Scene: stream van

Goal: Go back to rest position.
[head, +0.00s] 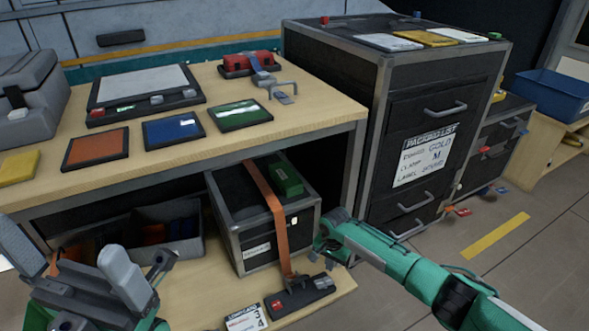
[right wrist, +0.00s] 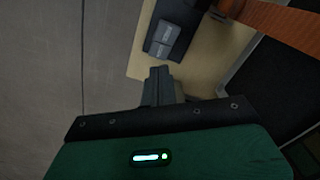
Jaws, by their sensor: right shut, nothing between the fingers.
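My right arm comes in from the right in the head view, its green end beside the right side of the black case (head: 262,240) on the lower shelf. The fingers are hard to make out there. In the right wrist view my right gripper (right wrist: 160,88) shows its fingers together with nothing between them, above the pale shelf edge and floor. My left gripper (head: 75,262) is at the lower left of the head view, with its two grey fingers wide apart and empty. It is in front of the lower shelf and its grey bin (head: 180,230).
An orange strap (head: 268,205) crosses the case and hangs to a dark device (head: 300,296) near the shelf's front edge. The wooden worktop (head: 215,90) holds coloured panels and a red clamp-like tool (head: 248,63). A drawer cabinet (head: 425,100) stands behind my right arm.

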